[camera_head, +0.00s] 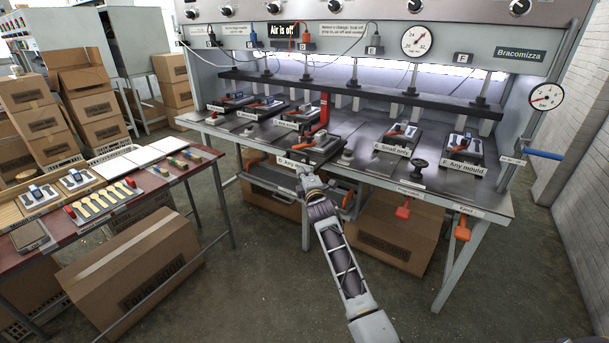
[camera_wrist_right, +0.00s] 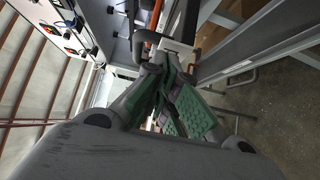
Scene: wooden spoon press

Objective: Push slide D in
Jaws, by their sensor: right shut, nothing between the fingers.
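Slide D (camera_head: 324,144) is a dark plate on the press bench, with a white label (camera_head: 296,163) at its front that begins "D. Any". It stands further forward than the neighbouring slides, near the bench's front edge. My right gripper (camera_head: 306,173) is shut and empty, just in front of the label end. In the right wrist view the closed fingers (camera_wrist_right: 168,68) point at a pale label edge and a dark bar handle (camera_wrist_right: 146,36); whether they touch cannot be told. My left gripper is not in view.
Slides labelled "Small only" (camera_head: 398,141) and "Any mould" (camera_head: 463,151) stand to the right, and a black knob (camera_head: 419,163) beside them. A red post (camera_head: 325,108) rises behind slide D.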

